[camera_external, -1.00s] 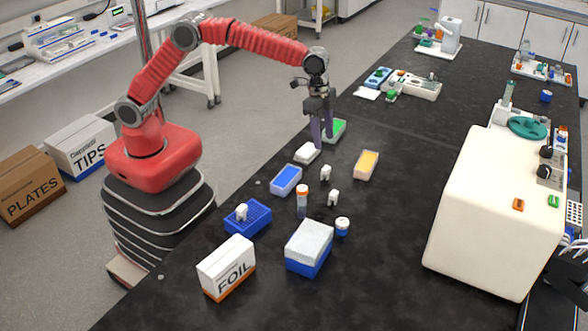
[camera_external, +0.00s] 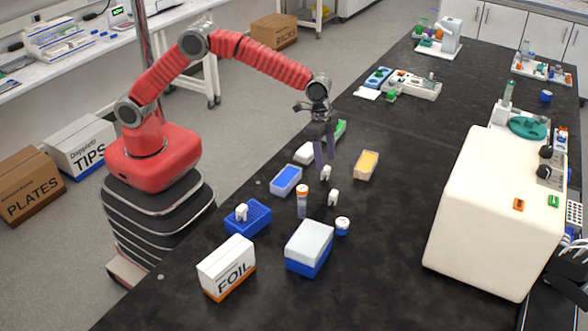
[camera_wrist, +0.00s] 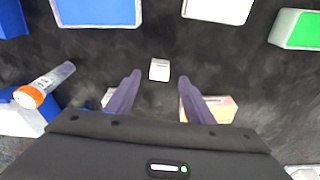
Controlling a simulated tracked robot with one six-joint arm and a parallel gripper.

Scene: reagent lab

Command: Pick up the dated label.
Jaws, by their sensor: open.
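A small white piece (camera_wrist: 160,70) with faint print, too small to read, lies on the black bench in the wrist view. It appears ahead of and between my two fingertips, and I take it for the dated label. In the external view a small white piece (camera_external: 325,173) stands just below my gripper (camera_external: 325,160). A second one (camera_external: 333,198) stands a little nearer; in the wrist view it is mostly hidden by my left finger. I cannot read a date on either. My gripper is open, empty and pointing down above the bench.
Around lie a blue-topped tray (camera_external: 286,180), a white tray (camera_external: 304,153), a green tray (camera_external: 341,129) and a yellow tray (camera_external: 367,165). An orange-capped tube (camera_external: 302,203) stands nearby. A blue rack (camera_external: 262,217), FOIL box (camera_external: 227,268) and large cream machine (camera_external: 490,215) stand farther off.

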